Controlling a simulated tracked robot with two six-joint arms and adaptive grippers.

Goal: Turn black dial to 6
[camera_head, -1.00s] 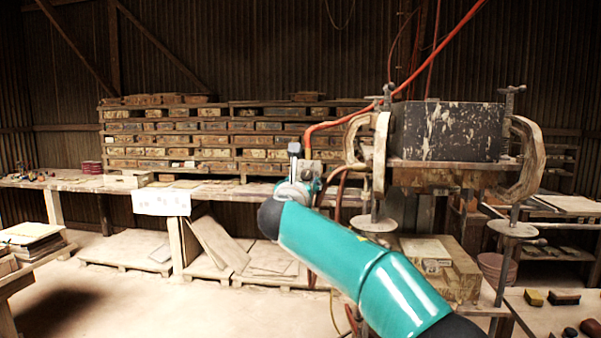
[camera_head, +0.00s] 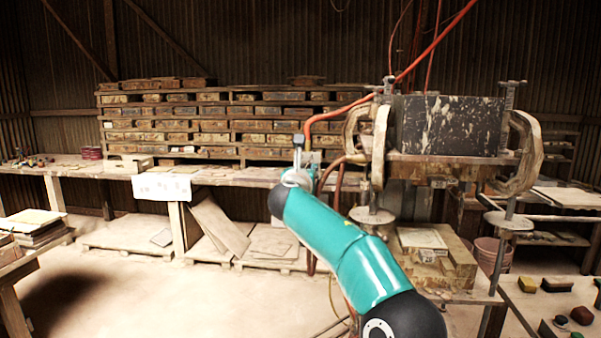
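The tile press (camera_head: 455,172) stands right of centre, with a black, paint-worn block between two curved frame arms. I cannot make out the black dial or any numbers on it. My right arm, teal with black joints, rises from the lower right. Its gripper (camera_head: 298,150) points up and away, left of the press, in front of the bench and brick-like stacks. It is small and seen from behind, so its fingers cannot be told apart. I see nothing clearly held in it. My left gripper is not in view.
A red hose (camera_head: 435,48) runs down to the press from above. A long bench (camera_head: 105,170) and shelves of blocks (camera_head: 210,125) line the back wall. Pallets (camera_head: 135,236) lie below. A table at lower right holds coloured blocks (camera_head: 556,285). The left floor is mostly clear.

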